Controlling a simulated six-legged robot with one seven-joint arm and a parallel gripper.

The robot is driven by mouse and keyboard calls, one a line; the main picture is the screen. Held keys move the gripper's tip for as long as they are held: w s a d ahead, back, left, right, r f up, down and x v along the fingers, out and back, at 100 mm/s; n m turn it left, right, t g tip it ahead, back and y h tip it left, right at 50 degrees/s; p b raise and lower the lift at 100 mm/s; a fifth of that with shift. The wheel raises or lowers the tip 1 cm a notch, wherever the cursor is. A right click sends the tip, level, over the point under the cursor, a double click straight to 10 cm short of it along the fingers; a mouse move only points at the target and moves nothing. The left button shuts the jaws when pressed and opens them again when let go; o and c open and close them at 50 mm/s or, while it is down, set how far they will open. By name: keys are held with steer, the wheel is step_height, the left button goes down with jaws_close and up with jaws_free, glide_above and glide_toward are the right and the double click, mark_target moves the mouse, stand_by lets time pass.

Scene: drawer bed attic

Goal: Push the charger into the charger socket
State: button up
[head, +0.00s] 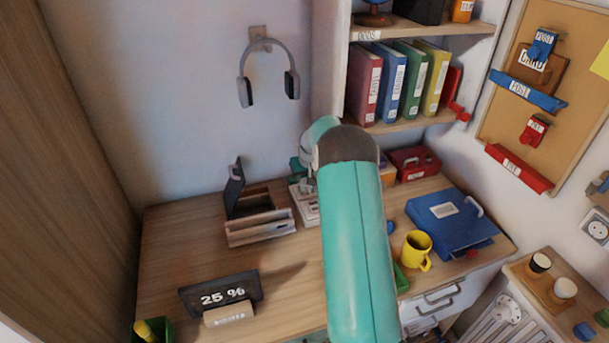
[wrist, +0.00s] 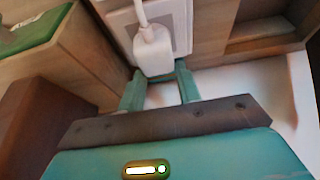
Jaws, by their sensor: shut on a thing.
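The white charger (wrist: 154,50), with a white cord running up from it, is in the wrist view. It lies in front of a pale plate with a raised border (wrist: 181,22), which looks like the charger socket. My gripper (wrist: 159,72) is shut on the charger, with one teal finger on each side of its lower end. The charger overlaps the plate in the picture; I cannot tell whether it is in the socket. In the head view my teal arm hides most of this spot, and a white block (head: 309,210) shows beside it on the desk.
A wooden organizer (head: 260,230) stands left of my arm, and a dark 25 % sign (head: 220,293) stands nearer. A yellow mug (head: 416,250) and a blue binder (head: 450,218) are at the right. A round wall outlet (head: 598,229) is at the far right.

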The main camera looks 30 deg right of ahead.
steer(key=shift+f, duration=0.35)
steer(key=o, duration=1)
steer(key=shift+r, duration=0.1)
steer(key=v, duration=1.3)
steer(key=shift+r, duration=0.3)
steer(key=shift+s, duration=0.1)
